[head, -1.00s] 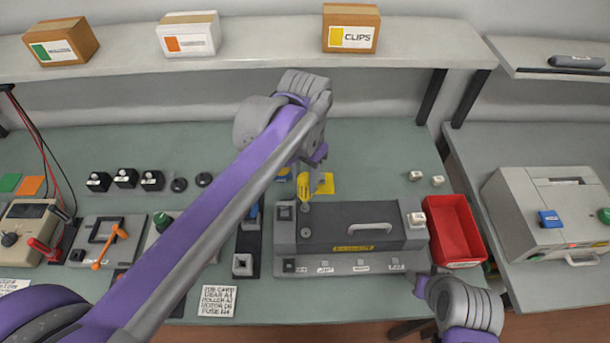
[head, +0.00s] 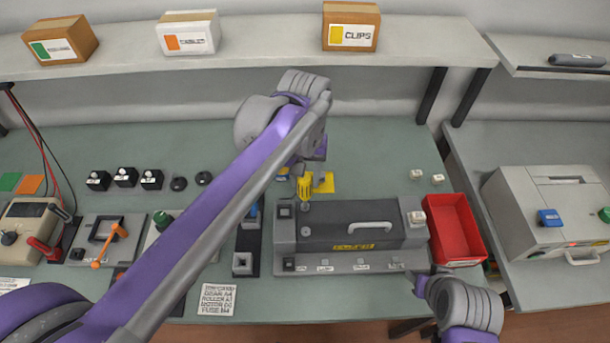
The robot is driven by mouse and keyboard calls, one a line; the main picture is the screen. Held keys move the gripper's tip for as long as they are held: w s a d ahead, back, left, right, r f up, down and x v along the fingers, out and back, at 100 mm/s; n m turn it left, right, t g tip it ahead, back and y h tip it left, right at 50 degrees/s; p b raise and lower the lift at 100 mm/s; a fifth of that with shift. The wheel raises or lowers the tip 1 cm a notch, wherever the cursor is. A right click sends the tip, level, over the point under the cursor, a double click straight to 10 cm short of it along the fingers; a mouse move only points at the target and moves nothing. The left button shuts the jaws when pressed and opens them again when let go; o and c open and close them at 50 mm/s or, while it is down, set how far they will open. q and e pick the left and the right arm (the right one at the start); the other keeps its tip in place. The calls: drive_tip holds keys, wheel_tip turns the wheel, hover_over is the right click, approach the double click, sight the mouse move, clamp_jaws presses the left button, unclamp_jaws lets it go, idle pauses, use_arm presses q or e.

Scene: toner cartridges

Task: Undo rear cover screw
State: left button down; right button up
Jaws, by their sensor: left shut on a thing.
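The dark grey toner cartridge (head: 330,238) lies in a grey holder on the bench, with a pale handle and a yellow label. A small round screw-like part (head: 305,206) shows at its back left corner. My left gripper (head: 305,176) is above that corner, shut on a yellow-handled screwdriver (head: 304,190) that points down at it. I cannot tell whether the tip touches the screw. My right gripper (head: 424,285) is low at the holder's front right corner, and its jaws are not clear.
A red bin (head: 455,230) stands right of the cartridge, with small white blocks near it. A yellow pad (head: 325,183) lies behind the cartridge. A dark strip with square posts (head: 243,264) is to the left. The shelf with boxes is overhead at the back.

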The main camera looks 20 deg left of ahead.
use_arm(q)
drive_tip(key=n, duration=0.7)
drive_tip(key=shift+r, duration=0.45)
idle(0.4)
